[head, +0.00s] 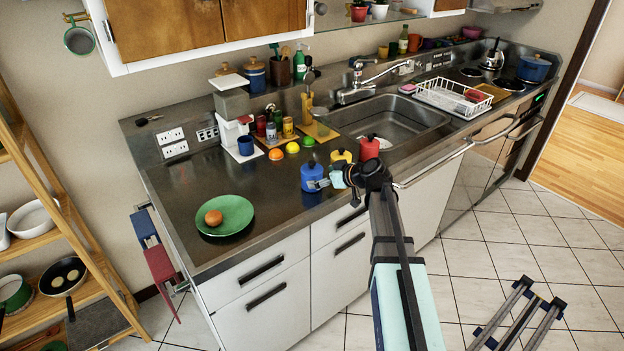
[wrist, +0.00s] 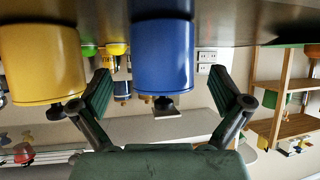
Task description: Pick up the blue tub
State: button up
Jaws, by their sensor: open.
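The blue tub (head: 310,171) stands on the steel counter near its front edge, with a dark knob on its lid. In the wrist view, which is upside down, the blue tub (wrist: 163,55) sits between the lines of my two fingers. My gripper (head: 323,183) is open beside it on the front side. In the wrist view my gripper (wrist: 166,94) has its fingers spread wide, with nothing held. Whether a finger touches the tub is unclear. A yellow tub (wrist: 42,62) is close beside; the yellow tub (head: 341,157) also shows in the head view.
A red tub (head: 369,148) stands right of the yellow one, near the sink (head: 390,118). A green plate (head: 224,216) with an orange-brown round item lies to the left. Fruit, jars and a coffee machine (head: 233,105) stand behind. The counter between plate and blue tub is clear.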

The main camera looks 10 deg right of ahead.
jog(key=p+x, duration=0.1)
jog(key=x, duration=0.2)
jog(key=shift+w+a+p, duration=0.25)
jog(key=shift+a+p, duration=0.05)
jog(key=shift+p, duration=0.1)
jog(key=shift+w+a+f, duration=0.25)
jog(key=shift+f, duration=0.05)
jog(key=c, duration=1.5)
jog(key=shift+r, duration=0.15)
